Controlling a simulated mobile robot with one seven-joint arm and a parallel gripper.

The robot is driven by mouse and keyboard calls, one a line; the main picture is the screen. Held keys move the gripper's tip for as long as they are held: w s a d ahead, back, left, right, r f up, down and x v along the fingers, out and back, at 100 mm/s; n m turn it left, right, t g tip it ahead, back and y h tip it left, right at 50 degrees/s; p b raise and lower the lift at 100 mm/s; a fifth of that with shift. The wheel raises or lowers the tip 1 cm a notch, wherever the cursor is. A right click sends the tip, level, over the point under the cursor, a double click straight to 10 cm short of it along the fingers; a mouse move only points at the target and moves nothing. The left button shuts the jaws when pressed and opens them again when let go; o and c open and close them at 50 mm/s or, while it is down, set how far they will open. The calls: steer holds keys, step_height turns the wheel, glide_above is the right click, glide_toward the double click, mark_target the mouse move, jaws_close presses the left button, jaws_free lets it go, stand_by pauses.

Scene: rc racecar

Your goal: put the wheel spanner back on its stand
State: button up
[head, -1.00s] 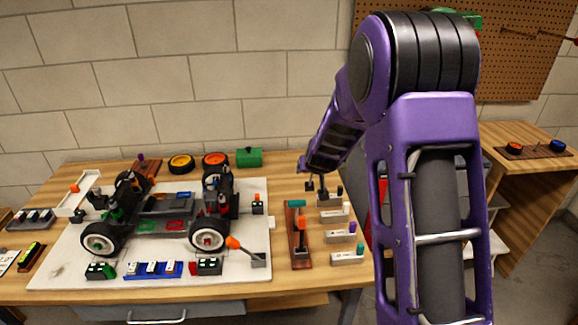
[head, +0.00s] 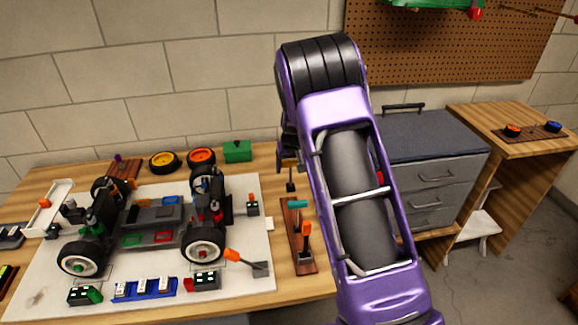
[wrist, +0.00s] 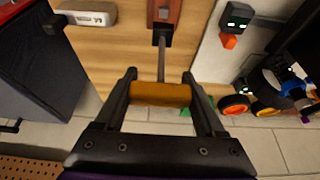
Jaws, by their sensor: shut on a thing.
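My gripper (wrist: 159,76) is shut on an orange-brown handle, which I take to be the wheel spanner (wrist: 160,94). Its grey shaft runs away from the handle toward a red-brown wooden stand (wrist: 172,12) at the top of the wrist view. Whether the shaft touches the stand cannot be told. In the head view my gripper (head: 288,160) is mostly hidden by my arm, and a dark shaft (head: 290,180) hangs below it, just behind the stand (head: 290,245). The stand there carries a teal-topped piece (head: 297,204) and an orange-handled tool (head: 306,238).
A car chassis (head: 150,215) sits on a white board (head: 262,222) left of the stand. A green box (head: 237,151) and loose wheels (head: 201,156) lie at the back. A grey drawer cabinet (head: 430,150) is right of the bench. A white labelled block (wrist: 88,13) shows near the stand.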

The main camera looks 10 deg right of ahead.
mark_target(290, 183)
steer(key=shift+f+b, duration=2.2)
steer(key=shift+f, duration=0.35)
steer(key=shift+f+b, duration=1)
steer(key=shift+b, duration=0.25)
steer(key=o, duration=1.5)
steer(key=shift+r, duration=0.1)
steer(key=p+v, duration=0.1)
steer(key=v, duration=1.6)
steer(key=shift+s+r+p, duration=0.1)
steer(key=shift+r+p, duration=0.05)
steer(key=shift+p, duration=0.15)
